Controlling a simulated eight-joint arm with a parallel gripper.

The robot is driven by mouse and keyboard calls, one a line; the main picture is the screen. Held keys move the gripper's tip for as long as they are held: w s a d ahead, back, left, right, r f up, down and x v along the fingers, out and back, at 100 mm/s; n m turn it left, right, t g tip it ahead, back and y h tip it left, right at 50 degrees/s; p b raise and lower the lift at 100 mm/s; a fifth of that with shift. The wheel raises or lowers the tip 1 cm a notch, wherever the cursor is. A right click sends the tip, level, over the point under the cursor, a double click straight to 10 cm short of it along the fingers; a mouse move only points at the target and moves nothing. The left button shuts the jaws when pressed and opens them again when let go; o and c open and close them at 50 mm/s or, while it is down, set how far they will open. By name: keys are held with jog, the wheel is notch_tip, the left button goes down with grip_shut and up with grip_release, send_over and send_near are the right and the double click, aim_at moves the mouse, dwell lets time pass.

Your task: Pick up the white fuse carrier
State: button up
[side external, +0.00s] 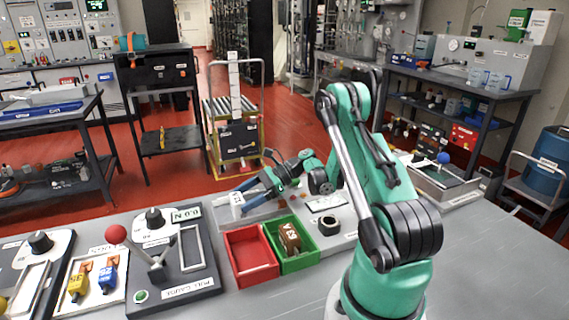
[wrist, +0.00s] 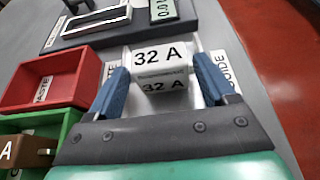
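The white fuse carrier (wrist: 160,56) is a small white block marked "32 A". In the wrist view it sits between the two blue fingers of my gripper (wrist: 162,72). In the side view the carrier (side external: 237,199) shows small and pale at the tip of my gripper (side external: 243,197), just over the grey platform behind the bins. Whether it is clear of the surface below cannot be told.
A red bin (side external: 250,257) and a green bin (side external: 296,258) stand in front of my gripper; the green one holds a brown block (side external: 289,238). A black round part (side external: 328,226) stands to the right.

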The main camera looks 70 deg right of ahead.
jog(key=c, duration=0.9)
jog(key=shift+c, duration=0.2)
